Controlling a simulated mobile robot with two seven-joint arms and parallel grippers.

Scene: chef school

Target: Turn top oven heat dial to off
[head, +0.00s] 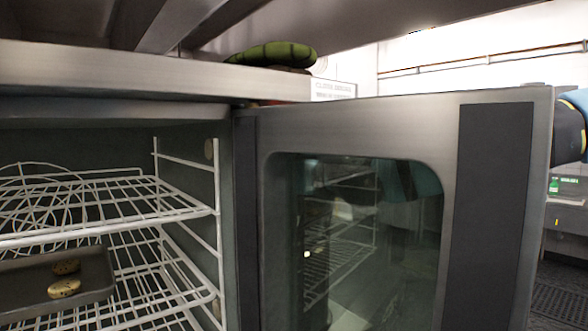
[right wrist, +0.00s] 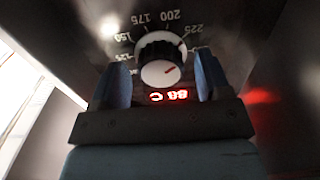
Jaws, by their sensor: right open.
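In the right wrist view a heat dial (right wrist: 161,58) with a dark, ridged body and a pale front face sits on the dark control panel (right wrist: 228,28). A short red mark shows on its face. Numbers from about 125 to 225 curve around it, upside down in this view. My right gripper (right wrist: 160,76) is open, with one blue finger on each side of the dial. I cannot tell whether the fingers touch it. My left gripper is in neither view. In the head view the oven door (head: 250,190) stands open, and the dial does not show.
Red lit digits (right wrist: 168,96) glow below the dial. Wire racks (head: 120,205) fill the oven, with a dark tray (head: 25,290) holding two cookies (head: 64,288). A green-striped object (head: 272,53) lies on top of the oven. The open door fills the middle of the head view.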

